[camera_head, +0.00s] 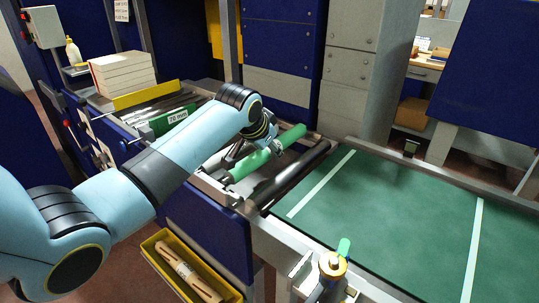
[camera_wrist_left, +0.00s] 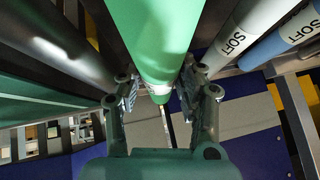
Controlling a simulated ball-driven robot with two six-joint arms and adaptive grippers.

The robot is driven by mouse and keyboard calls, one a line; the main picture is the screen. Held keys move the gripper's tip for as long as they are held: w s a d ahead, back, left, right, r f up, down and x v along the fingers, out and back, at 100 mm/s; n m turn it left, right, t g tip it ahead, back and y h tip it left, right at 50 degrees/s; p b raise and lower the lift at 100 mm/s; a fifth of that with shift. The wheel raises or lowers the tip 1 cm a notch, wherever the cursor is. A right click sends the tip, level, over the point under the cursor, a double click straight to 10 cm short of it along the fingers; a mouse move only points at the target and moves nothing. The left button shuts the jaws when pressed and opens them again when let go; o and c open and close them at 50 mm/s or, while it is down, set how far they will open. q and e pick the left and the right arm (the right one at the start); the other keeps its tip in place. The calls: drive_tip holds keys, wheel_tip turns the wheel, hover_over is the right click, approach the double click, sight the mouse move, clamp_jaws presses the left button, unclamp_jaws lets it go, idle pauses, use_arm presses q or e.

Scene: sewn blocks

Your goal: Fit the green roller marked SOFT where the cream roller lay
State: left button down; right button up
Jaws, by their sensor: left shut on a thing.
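The green roller (camera_head: 245,166) lies slantwise at the machine's gap, beside a dark roller (camera_head: 300,175) and left of the green belt. My left gripper (camera_head: 272,146) is shut on the green roller near its middle. In the left wrist view the roller (camera_wrist_left: 155,40) runs between the two fingers of the gripper (camera_wrist_left: 160,92). No mark can be read on its visible side. I cannot tell whether its ends rest in their seats. The cream roller (camera_head: 187,272) lies in a yellow tray (camera_head: 160,240) at the lower left. My right gripper is not in view.
The green belt (camera_head: 400,205) with pale stripes fills the right. A brass-coloured knob with a green tab (camera_head: 333,265) stands at its near edge. White blocks (camera_head: 122,75) sit at the back left.

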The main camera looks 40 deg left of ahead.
use_arm(q)
drive_tip(key=shift+f, duration=1.25)
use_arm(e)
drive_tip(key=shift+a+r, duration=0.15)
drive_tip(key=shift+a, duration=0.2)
use_arm(q)
drive_tip(key=c, duration=0.8)
unclamp_jaws()
drive_tip(key=shift+f, duration=0.15)
drive_tip(key=shift+c, duration=0.2)
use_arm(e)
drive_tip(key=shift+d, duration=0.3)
use_arm(q)
drive_tip(key=shift+s+d+r, duration=0.1)
drive_tip(key=shift+s+r, duration=0.05)
drive_tip(key=shift+r, duration=0.1)
drive_tip(key=v, duration=1.1)
drive_tip(key=shift+s+r, duration=0.2)
drive_tip(key=shift+r, duration=0.05)
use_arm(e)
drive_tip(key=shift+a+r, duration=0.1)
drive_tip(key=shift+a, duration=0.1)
